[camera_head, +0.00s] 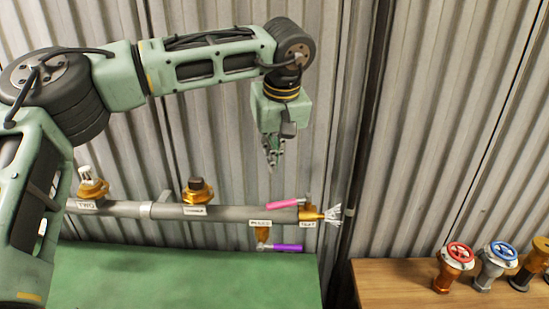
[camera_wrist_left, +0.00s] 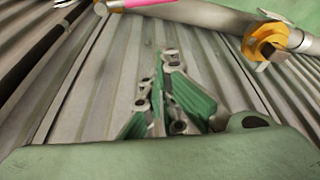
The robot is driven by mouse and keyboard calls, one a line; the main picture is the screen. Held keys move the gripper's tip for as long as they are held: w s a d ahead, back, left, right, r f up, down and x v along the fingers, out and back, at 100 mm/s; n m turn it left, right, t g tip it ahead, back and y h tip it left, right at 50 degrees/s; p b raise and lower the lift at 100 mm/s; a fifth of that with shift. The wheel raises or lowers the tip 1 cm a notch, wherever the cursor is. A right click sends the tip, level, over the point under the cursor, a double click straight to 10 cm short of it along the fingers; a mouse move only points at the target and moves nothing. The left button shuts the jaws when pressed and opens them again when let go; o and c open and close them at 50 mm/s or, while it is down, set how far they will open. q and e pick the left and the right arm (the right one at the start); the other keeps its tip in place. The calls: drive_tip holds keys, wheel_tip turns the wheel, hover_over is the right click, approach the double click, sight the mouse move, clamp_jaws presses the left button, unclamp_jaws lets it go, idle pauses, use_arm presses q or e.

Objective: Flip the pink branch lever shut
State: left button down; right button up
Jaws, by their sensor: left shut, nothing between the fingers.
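A pink lever (camera_head: 283,203) lies along the right end of a grey pipe (camera_head: 235,212), with its metal end at the brass outlet fitting (camera_head: 309,213). White spray (camera_head: 333,215) comes out of that fitting. The pink lever also shows at the top edge of the left wrist view (camera_wrist_left: 138,3), partly cut off. My left gripper (camera_head: 272,161) points down above the pink lever, apart from it, in front of the corrugated wall. Its fingers are shut and empty, and they also show in the left wrist view (camera_wrist_left: 158,82). My right gripper is out of view.
A purple lever (camera_head: 288,248) sits on a brass branch (camera_head: 263,235) below the pipe. Two brass fittings (camera_head: 92,190) (camera_head: 196,192) stand on the pipe. A green surface (camera_head: 190,277) lies below. A wooden table (camera_head: 395,280) at right holds red-wheeled (camera_head: 455,264) and blue-wheeled valves (camera_head: 497,262).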

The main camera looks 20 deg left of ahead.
sight(287, 203)
use_arm(q)
drive_tip(key=shift+s+d+f+p, duration=0.2)
drive_tip(key=shift+f+p, duration=0.35)
drive_tip(key=shift+f, duration=0.55)
drive_tip(key=shift+s+d+f+p, duration=0.1)
drive_tip(key=shift+s+f+p, duration=0.4)
drive_tip(key=shift+f, duration=0.6)
drive_tip(key=shift+s+d+f+p, duration=0.15)
drive_tip(key=shift+f+p, duration=0.5)
drive_tip(key=shift+f, duration=0.45)
drive_tip(key=shift+w, duration=0.15)
drive_tip(key=shift+a+f, duration=0.1)
drive_tip(key=shift+d, duration=0.2)
